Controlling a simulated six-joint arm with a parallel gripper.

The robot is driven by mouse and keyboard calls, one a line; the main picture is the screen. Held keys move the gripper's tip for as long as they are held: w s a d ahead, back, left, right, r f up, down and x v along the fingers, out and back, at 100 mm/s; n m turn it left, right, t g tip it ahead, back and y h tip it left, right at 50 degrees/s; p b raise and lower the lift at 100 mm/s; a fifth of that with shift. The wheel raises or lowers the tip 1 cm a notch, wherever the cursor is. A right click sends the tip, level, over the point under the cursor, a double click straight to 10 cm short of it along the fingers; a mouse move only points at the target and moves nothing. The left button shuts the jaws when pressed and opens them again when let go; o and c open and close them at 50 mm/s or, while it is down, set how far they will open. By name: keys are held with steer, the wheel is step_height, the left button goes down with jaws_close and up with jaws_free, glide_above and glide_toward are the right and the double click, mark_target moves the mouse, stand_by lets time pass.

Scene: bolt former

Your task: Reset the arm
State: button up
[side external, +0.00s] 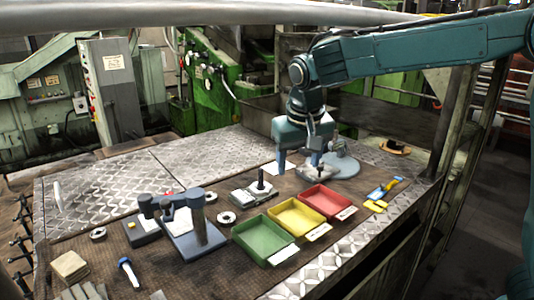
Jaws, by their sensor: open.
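My gripper (303,162) is at the end of the blue-green arm, pointing down over the back middle of the work table (215,165). Its two blue fingers are spread apart. A small grey block-like part (316,171) shows by the right finger, in front of a round grey-blue base (342,166). I cannot tell whether the finger touches either of them. Nothing is seen held between the fingers. The arm reaches in from the upper right.
Green (264,239), yellow (297,218) and red (326,201) trays stand in front of my gripper. A grey-blue press-like fixture (190,228) stands left of them. A grey block with a dark peg (255,191) lies between. Blue and yellow tools (383,190) lie right. The back-left plates are largely clear.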

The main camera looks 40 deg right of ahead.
steer(key=s+d+r+n+t, duration=0.1)
steer(key=s+d+r, duration=0.15)
steer(key=s, duration=0.45)
steer(key=s+d+r, duration=0.1)
steer(key=s+d, duration=0.3)
steer(key=s, duration=0.3)
steer(key=s+f+n+t+y, duration=0.2)
steer(key=s+f+n, duration=0.1)
steer(key=s, duration=0.9)
steer(key=shift+s+d, duration=0.15)
steer(key=shift+s, duration=0.05)
